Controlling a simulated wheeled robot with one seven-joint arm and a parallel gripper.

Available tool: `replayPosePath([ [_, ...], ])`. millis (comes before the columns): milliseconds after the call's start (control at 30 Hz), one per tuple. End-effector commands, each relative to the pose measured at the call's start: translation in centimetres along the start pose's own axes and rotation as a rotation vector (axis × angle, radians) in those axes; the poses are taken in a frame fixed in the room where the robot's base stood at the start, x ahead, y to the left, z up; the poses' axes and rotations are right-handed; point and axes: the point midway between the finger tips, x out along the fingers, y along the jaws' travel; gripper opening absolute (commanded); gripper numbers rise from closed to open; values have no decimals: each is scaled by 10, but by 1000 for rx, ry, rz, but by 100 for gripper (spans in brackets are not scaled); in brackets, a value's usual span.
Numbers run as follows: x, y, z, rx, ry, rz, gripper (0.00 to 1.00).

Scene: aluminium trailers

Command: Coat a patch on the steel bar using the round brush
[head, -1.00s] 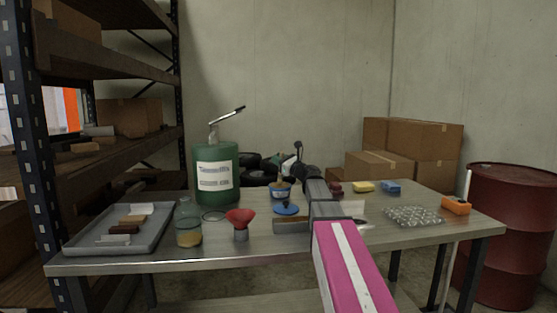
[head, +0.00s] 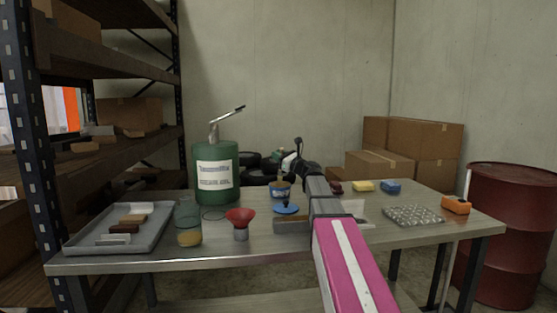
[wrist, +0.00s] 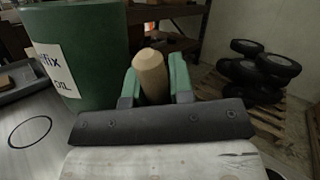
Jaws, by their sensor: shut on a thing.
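My gripper (head: 284,159) is raised over the back of the table, above and behind the small open tin (head: 281,190), partly hidden by my arm. In the wrist view its green fingers (wrist: 155,82) are shut on a round pale wooden handle (wrist: 151,73), apparently the round brush. The bristles are hidden, so I cannot tell if they touch anything. A blue lid (head: 286,209) lies in front of the tin. A grey block (head: 290,226), apparently the steel bar, lies near the front edge, beside my arm.
A green pump drum (head: 216,173) stands behind left, close to my gripper in the wrist view (wrist: 82,55). A grey tray (head: 75,241), glass jar (head: 189,237) and red funnel (head: 240,217) are at left. Bubble wrap (head: 413,215) and an orange tool (head: 456,205) lie right.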

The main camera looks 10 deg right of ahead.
Motion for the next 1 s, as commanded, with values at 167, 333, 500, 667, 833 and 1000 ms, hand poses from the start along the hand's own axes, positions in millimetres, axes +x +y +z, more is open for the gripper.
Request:
replayPosePath([
  [167,4,-3,13,-3,-1,0,0],
  [333,7,-6,23,-1,-1,0,0],
  [500,10,-8,35,-2,-1,0,0],
  [667,13,-10,44,-2,0,0,0],
  [833,15,-12,51,-1,-1,0,0],
  [1000,15,-12,52,0,0,0,0],
])
